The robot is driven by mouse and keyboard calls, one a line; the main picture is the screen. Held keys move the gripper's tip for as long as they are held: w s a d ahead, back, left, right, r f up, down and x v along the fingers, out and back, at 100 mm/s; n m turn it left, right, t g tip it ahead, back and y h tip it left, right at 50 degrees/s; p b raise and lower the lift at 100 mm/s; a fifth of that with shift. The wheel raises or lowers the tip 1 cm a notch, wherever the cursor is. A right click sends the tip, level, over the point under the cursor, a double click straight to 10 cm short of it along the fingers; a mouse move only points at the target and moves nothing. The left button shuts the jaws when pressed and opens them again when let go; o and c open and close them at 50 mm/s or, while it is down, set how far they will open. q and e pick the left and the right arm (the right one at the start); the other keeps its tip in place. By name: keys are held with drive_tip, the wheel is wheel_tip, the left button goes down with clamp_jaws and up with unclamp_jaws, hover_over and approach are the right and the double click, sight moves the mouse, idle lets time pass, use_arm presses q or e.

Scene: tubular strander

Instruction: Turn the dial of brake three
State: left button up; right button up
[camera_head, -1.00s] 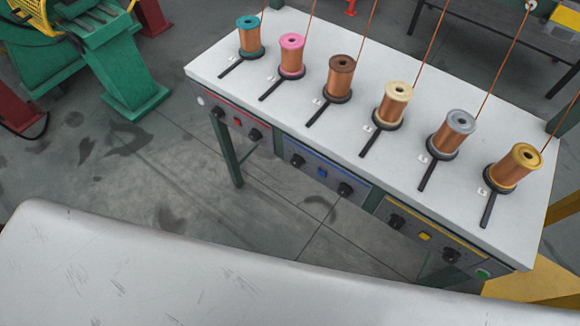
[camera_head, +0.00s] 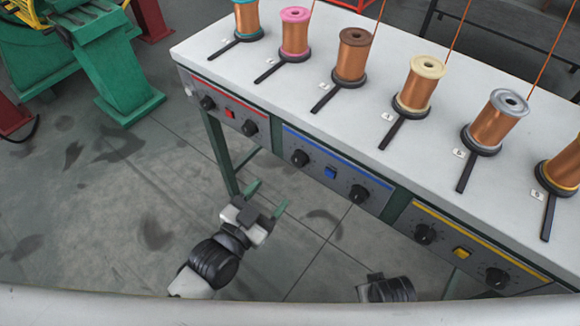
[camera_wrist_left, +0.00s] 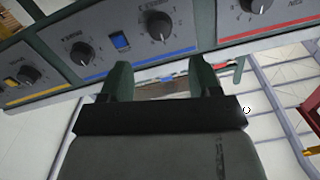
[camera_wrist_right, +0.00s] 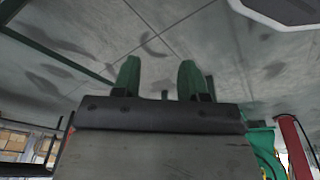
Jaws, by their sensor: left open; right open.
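The dial of brake three (camera_head: 300,158) is a black knob at the left end of the blue-striped panel under the table's front edge. It also shows in the left wrist view (camera_wrist_left: 158,25), beyond the fingers. My left gripper (camera_head: 267,197) is open and empty, with green fingers. It is in front of and below this dial, apart from it. In the left wrist view the open fingers (camera_wrist_left: 160,66) point toward the panel. My right gripper (camera_wrist_right: 160,75) is open and empty in its own wrist view, over bare floor. The head view shows only part of that arm, low at right.
A blue button (camera_head: 330,172) and another black dial (camera_head: 359,194) share the blue panel. Red (camera_head: 229,113) and yellow (camera_head: 462,252) panels flank it. Several copper spools with dark levers stand on the white tabletop (camera_head: 290,95). A green table leg (camera_head: 222,155) is near my left gripper.

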sight(296, 163)
use_arm(q)
drive_tip(key=b+x, duration=0.1)
drive_tip(key=x, duration=0.7)
drive_tip(key=shift+w+d, duration=0.2)
drive_tip(key=shift+w, duration=0.15)
drive_tip(key=shift+w+d, duration=0.35)
drive_tip(key=shift+w, duration=0.2)
use_arm(e)
drive_tip(key=shift+w+r, duration=0.2)
drive_tip(key=shift+r, duration=0.9)
drive_tip(key=shift+w+r, duration=0.2)
drive_tip(key=shift+r, duration=0.85)
use_arm(q)
drive_tip(key=c, duration=0.9)
